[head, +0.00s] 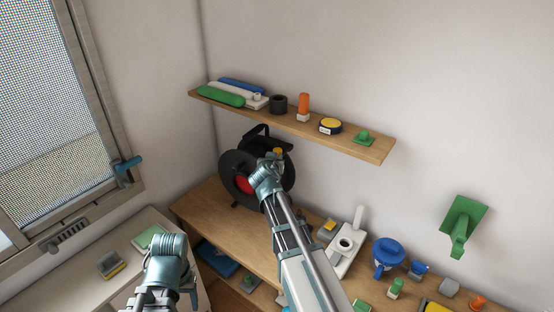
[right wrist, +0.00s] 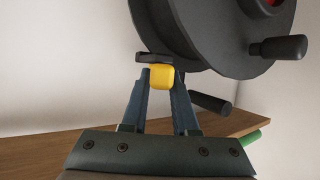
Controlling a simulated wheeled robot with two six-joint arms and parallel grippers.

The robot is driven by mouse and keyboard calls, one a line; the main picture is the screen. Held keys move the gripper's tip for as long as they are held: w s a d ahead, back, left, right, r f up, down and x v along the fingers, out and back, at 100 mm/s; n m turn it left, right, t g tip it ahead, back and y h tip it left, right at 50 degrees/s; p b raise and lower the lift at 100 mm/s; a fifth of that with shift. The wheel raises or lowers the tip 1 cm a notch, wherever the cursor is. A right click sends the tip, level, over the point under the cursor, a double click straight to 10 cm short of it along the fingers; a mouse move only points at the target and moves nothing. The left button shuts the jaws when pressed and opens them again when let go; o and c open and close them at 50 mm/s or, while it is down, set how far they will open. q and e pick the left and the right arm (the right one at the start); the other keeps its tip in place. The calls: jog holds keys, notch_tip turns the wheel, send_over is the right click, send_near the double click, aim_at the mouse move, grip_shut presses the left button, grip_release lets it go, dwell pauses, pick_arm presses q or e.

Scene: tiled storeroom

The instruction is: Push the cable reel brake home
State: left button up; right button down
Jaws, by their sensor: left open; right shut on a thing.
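The black cable reel (head: 238,172) with a red centre stands at the far left end of the wooden bench. In the right wrist view its dark drum (right wrist: 225,35) fills the upper right. A yellow block, seemingly the brake's knob (right wrist: 161,77), sits at the reel's lower edge by a dark bracket; its yellow also shows in the head view (head: 278,151). My right gripper (right wrist: 161,92) is shut on this yellow block. In the head view my right arm covers part of the reel. My left gripper (head: 168,262) is open, low at the left, away from the reel; its fingertips are not clear.
A wall shelf (head: 345,146) with several items hangs above the reel. The wooden bench (head: 215,215) is bare left of my right arm. A window is at left.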

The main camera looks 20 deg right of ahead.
jog(key=m+g+h, duration=0.1)
jog(key=w+a+m+g+h, duration=0.1)
jog(key=shift+w+a+m, duration=0.1)
jog(key=shift+a+m, duration=0.05)
jog(key=shift+m, duration=0.15)
jog(key=shift+w+a+f+m+g+h, duration=0.1)
jog(key=shift+m+g+h, duration=0.3)
jog(key=shift+m+g, duration=0.05)
jog(key=shift+w+a+m+g+h, duration=0.1)
jog(key=shift+m+g+h, duration=0.3)
jog(key=shift+m+g, duration=0.05)
jog(key=shift+s, duration=0.1)
jog(key=c, duration=0.7)
grip_release()
